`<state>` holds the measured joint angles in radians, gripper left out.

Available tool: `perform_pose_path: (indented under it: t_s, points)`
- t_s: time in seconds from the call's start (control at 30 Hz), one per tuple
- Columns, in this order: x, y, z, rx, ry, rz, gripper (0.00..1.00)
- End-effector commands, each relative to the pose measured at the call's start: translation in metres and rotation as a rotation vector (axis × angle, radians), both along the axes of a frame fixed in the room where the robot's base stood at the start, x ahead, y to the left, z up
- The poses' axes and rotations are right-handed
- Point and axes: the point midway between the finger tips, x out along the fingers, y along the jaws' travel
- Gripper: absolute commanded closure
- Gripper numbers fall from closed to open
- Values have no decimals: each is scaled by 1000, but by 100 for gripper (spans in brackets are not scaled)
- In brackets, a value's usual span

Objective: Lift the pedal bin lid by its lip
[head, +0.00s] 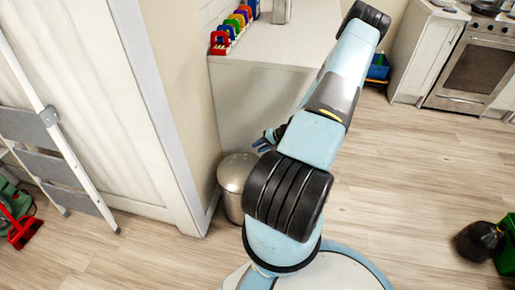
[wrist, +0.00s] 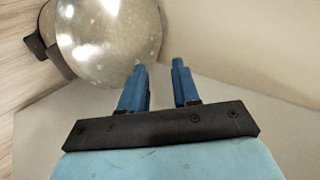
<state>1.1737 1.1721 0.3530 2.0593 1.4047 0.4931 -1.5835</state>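The pedal bin (head: 234,200) stands on the floor beside the end of the cream wall, partly hidden by my arm. Its domed metal lid (head: 237,170) looks closed. In the wrist view the shiny lid (wrist: 108,38) fills the upper left, with a dark part at its left edge. My gripper (wrist: 159,68) is open, with a gap between its two blue fingers and nothing in it. The left fingertip overlaps the lid's lower right rim in the picture; I cannot tell whether it touches. In the head view my gripper (head: 268,141) is just right of and behind the lid.
A white counter (head: 275,45) with a row of coloured items (head: 232,28) rises behind the bin. A stepladder (head: 65,150) leans at the left. A black bag (head: 478,241) and green crate (head: 506,250) are at the right. The floor between is clear.

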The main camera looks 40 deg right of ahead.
Motion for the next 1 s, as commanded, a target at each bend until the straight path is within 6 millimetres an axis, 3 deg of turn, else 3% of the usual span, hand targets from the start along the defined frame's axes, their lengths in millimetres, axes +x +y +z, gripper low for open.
perform_pose_path:
  t_s: [0.5,0.83,1.0]
  points:
    - [9,7,-10,0,0,0,69]
    - [9,7,-10,0,0,0,100]
    - [9,7,-10,0,0,0,100]
